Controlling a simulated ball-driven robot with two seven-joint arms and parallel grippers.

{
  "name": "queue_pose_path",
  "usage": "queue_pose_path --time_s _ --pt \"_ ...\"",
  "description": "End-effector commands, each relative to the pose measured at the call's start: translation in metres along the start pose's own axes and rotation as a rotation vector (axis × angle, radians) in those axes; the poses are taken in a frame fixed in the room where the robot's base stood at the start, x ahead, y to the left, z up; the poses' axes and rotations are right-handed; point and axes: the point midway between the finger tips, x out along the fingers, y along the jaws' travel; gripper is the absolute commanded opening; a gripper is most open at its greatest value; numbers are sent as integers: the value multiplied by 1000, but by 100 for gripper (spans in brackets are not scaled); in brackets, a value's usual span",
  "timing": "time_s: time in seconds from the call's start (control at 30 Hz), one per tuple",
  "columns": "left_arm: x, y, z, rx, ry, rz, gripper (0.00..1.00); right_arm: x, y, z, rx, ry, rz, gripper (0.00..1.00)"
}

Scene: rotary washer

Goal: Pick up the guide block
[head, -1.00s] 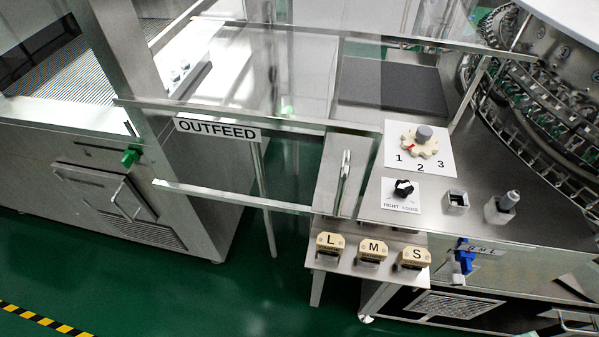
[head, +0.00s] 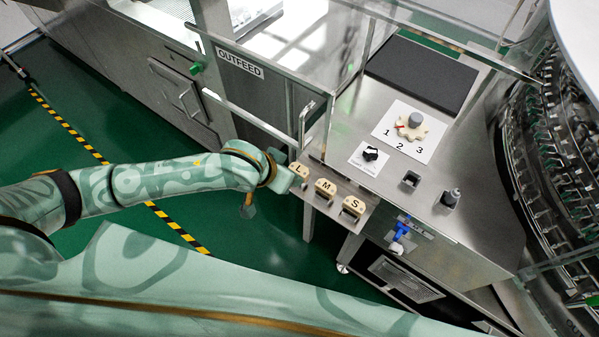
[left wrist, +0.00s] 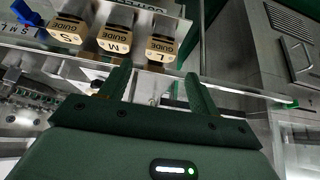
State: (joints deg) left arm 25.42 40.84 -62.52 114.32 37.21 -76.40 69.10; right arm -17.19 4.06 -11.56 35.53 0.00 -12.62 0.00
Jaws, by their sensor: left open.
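Three tan guide blocks with dark bases stand in a row on a small steel shelf (head: 318,203). They are the L block (head: 301,171), the M block (head: 326,187) and the S block (head: 354,205). My left gripper (head: 289,181) is at the shelf's left end, close beside the L block. In the left wrist view the open fingers (left wrist: 158,84) point toward the L block (left wrist: 162,49), which lies just beyond the tips, with a gap between them. The M block (left wrist: 114,40) and S block (left wrist: 69,30) are farther left there. My right gripper is out of view.
Above the shelf, the steel worktop (head: 440,170) carries a numbered dial (head: 413,125) and a black knob (head: 370,153). A clear guard with a handle (head: 305,122) and the OUTFEED sign (head: 240,63) stands behind the shelf.

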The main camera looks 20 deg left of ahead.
Motion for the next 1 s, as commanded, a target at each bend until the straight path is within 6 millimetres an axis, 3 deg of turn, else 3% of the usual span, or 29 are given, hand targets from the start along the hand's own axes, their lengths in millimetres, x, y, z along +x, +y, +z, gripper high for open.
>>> queue_pose_path --time_s 0.03,0.2,0.47,0.7,1.0 --pt "18 0 2 0 0 0 62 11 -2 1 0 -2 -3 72" --pt "55 0 1 1 1 -1 62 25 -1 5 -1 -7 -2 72" --pt "77 -1 -2 2 3 0 62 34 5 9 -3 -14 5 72" --pt "116 -3 -6 3 2 0 62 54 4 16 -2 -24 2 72" --pt "120 -3 -7 3 4 1 62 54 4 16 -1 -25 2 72"
